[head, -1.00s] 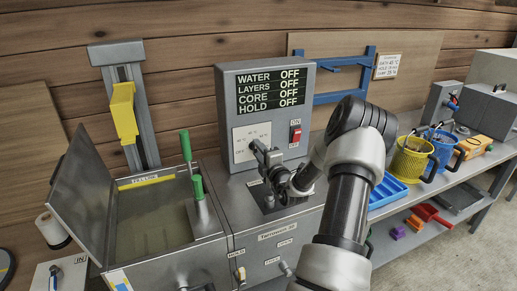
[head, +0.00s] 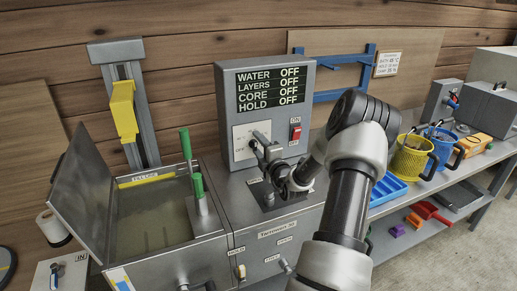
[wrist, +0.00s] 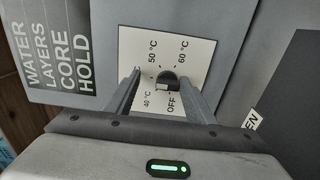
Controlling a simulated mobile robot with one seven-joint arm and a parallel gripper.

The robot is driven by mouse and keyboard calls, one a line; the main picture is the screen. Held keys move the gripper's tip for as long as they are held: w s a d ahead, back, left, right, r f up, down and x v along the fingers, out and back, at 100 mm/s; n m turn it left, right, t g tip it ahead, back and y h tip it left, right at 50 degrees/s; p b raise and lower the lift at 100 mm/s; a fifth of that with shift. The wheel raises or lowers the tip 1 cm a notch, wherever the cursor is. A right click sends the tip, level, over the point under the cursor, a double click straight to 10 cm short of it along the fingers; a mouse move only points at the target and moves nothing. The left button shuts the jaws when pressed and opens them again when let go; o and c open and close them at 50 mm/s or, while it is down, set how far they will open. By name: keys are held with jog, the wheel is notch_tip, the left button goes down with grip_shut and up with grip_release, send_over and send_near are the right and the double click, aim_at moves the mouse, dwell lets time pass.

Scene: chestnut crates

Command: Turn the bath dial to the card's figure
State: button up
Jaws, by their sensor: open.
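The bath dial (wrist: 169,79) is a small dark knob on a white scale plate (wrist: 196,47) marked OFF, 40, 50 and 60 °C. The plate also shows in the head view (head: 240,148), where my gripper largely hides the dial. My gripper (wrist: 163,78) is open, with one finger on each side of the dial; I cannot tell whether either finger touches it. Where the dial points is not clear. The display (head: 271,88) reads OFF for water, layers, core and hold. The card (head: 388,64) is on the back board; its bath figure is too small to read surely.
A red switch (head: 296,133) sits right of the dial plate.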

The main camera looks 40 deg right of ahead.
aim_at(254, 117)
jog(key=o, duration=0.9)
jog(key=r, duration=0.5)
jog(key=w+r+p, duration=0.1)
jog(key=r, duration=0.2)
jog(key=shift+d, duration=0.25)
jog(key=shift+r, duration=0.5)
jog(key=f, duration=0.2)
jog(key=s+f+g, duration=0.1)
jog(key=shift+s+a+f+p, duration=0.1)
jog(key=shift+a+f+p, duration=0.2)
jog(key=shift+f, duration=0.05)
jog(key=shift+s, duration=0.45)
jog(key=shift+c, duration=0.6)
jog(key=shift+p+v, duration=0.35)
jog(key=shift+v, duration=0.6)
jog(key=c, duration=0.8)
jog(key=shift+f+p+v, duration=0.4)
jog(key=shift+p+v, duration=0.4)
jog(key=shift+v, duration=2.15)
jog(key=shift+f+p+v, duration=0.4)
jog(key=shift+p+v, duration=0.45)
jog(key=shift+v, duration=2.05)
jog(key=shift+f+p+v, duration=0.45)
jog(key=shift+p+v, duration=0.35)
jog(key=shift+v, duration=2.15)
jog(key=shift+a, duration=0.15)
